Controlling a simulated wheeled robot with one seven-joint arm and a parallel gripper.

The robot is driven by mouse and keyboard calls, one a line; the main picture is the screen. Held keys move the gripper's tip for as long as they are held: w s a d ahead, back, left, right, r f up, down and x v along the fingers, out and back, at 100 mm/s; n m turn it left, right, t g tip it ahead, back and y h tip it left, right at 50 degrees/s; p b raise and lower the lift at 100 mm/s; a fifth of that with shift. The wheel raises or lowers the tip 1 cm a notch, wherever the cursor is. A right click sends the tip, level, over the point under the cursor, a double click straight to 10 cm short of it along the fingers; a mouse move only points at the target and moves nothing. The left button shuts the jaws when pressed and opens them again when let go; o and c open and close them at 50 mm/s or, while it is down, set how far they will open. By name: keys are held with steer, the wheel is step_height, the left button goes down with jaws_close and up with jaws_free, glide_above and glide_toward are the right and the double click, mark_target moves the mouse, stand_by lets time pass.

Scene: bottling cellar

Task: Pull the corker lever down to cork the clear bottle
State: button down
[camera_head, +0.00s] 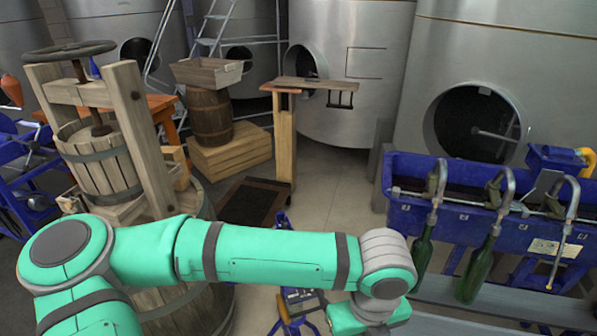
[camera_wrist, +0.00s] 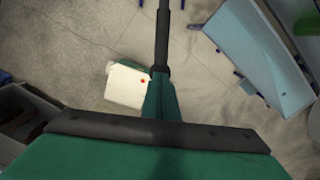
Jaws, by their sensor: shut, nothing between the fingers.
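My arm reaches across the lower half of the head view, with its wrist bent down near the bottom edge; the fingers are cut off there. In the wrist view my gripper (camera_wrist: 162,45) shows as a narrow dark shape extending from a green base, shut and empty, above the floor. A blue metal frame, possibly the corker (camera_head: 283,222), shows partly behind my forearm in the head view, with more blue parts below the arm. I cannot make out its lever. No clear bottle can be made out in either view.
A blue bottle filler (camera_head: 470,190) with green bottles (camera_head: 478,270) stands at right. A wooden press (camera_head: 95,165) stands on a barrel at left. A wooden stand (camera_head: 285,150) and steel tanks (camera_head: 345,70) are behind. A white object (camera_wrist: 125,85) shows beside my gripper in the wrist view.

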steer(key=shift+f, duration=0.1)
steer(key=shift+s+f, duration=0.2)
steer(key=shift+f, duration=1.1)
steer(key=shift+f, duration=0.1)
steer(key=shift+s+d+f, duration=0.1)
steer(key=shift+s+f, duration=0.05)
steer(key=shift+f, duration=1.05)
steer(key=shift+f, duration=0.2)
steer(key=shift+s+f, duration=0.1)
steer(key=shift+f, duration=1.15)
steer(key=shift+f, duration=0.15)
